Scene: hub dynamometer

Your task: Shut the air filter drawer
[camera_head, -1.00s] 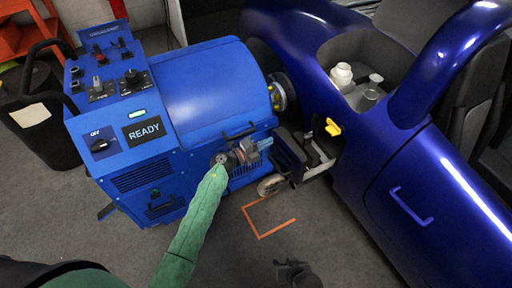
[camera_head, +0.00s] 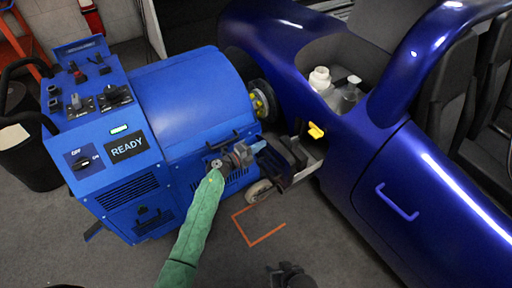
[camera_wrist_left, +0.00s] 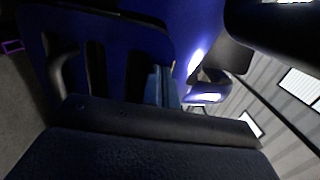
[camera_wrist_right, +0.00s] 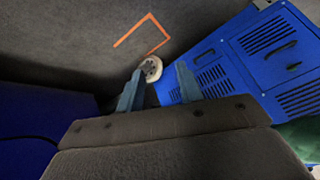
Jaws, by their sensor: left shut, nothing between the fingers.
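The blue dynamometer cabinet (camera_head: 185,100) stands left of centre in the head view. A dark bar handle (camera_head: 230,137) shows on its side below the drum, apparently on the air filter drawer; my arm hides much of that area, so I cannot tell how far the drawer stands out. My left gripper (camera_head: 258,147) is shut and empty, just right of that handle; contact is unclear.
The dark blue car (camera_head: 350,180) stands close on the right, its wheel hub beside the cabinet. A yellow part (camera_head: 316,131) and a small caster wheel (camera_head: 260,191) are near the left gripper. An orange floor mark (camera_head: 262,238) lies on open floor in front.

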